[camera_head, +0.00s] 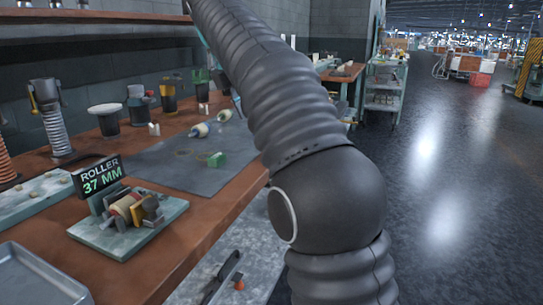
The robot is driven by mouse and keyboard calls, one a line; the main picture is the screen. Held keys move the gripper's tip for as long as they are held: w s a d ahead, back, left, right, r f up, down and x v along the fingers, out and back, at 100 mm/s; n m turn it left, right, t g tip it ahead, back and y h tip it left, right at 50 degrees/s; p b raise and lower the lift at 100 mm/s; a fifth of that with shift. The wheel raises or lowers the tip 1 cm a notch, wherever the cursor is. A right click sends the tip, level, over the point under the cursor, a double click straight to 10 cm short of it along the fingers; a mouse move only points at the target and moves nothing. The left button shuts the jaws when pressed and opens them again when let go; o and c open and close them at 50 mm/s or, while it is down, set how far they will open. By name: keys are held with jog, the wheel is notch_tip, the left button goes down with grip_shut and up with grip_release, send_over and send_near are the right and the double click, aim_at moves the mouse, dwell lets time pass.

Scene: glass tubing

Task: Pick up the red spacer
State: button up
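A small orange-red piece (238,281) sits on the grey, speckled lower surface at the bottom centre, below the workbench's front edge. It is the only small loose red piece I can make out, but it is too small to tell for sure that it is the red spacer. A dark, long tool-like object (219,278) lies just left of it. My thick dark arm rises from the bottom right and leaves the picture at the top. My gripper does not show clearly; a slim dark part behind the arm's left edge cannot be made out.
The brown workbench (215,215) holds a roller fixture (128,220), a "ROLLER 37 MM" sign (98,178), a metal tray (38,278) and a grey mat (180,165) with a green block (216,160). Several cups and coils stand at the back. Open floor (450,200) lies right.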

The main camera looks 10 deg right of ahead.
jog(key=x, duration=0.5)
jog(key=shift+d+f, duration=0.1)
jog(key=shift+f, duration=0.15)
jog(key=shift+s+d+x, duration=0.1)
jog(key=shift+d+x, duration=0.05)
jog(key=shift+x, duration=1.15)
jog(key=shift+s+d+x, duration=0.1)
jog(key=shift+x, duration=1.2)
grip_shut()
